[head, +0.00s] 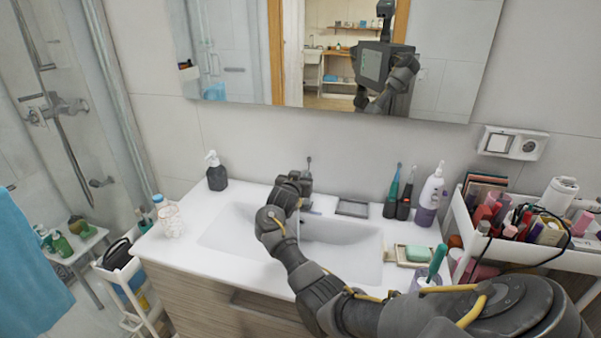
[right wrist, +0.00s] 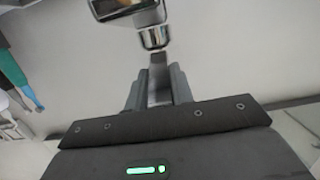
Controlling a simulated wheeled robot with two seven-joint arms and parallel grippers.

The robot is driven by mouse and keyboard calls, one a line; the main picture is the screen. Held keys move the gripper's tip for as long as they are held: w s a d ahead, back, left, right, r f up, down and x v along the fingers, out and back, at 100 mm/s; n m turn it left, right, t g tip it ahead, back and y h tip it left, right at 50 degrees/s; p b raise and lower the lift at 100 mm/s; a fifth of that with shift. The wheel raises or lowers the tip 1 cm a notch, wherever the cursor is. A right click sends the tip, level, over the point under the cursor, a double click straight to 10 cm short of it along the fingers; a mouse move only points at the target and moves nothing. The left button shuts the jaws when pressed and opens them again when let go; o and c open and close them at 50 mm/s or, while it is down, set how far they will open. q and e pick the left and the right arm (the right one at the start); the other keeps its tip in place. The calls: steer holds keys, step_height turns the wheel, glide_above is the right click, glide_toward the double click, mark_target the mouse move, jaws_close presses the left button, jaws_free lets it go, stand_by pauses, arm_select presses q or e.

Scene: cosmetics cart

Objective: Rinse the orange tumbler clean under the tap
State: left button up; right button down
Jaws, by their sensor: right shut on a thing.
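The orange tumbler does not show in either view. The tap (head: 308,164) stands at the back of the white sink (head: 345,262), mostly hidden behind my right gripper (head: 300,190). In the right wrist view, the chrome tap (right wrist: 153,37) is right at the tips of my right gripper (right wrist: 158,72). Its fingers are close together with a narrow grey part between them. It looks shut on part of the tap, but I cannot tell which part. My left gripper is not in view.
A dark soap pump (head: 216,174) and a clear jar (head: 170,219) stand left of the sink. Toothbrush holders (head: 397,200), a white-purple bottle (head: 429,195) and a soap dish (head: 413,256) stand right. A loaded cosmetics cart (head: 462,225) stands further right.

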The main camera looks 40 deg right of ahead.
steer(key=c, duration=1.2)
jaws_free()
steer(key=b+v, duration=0.2)
steer(key=v, duration=0.9)
steer(key=shift+d+r, duration=0.1)
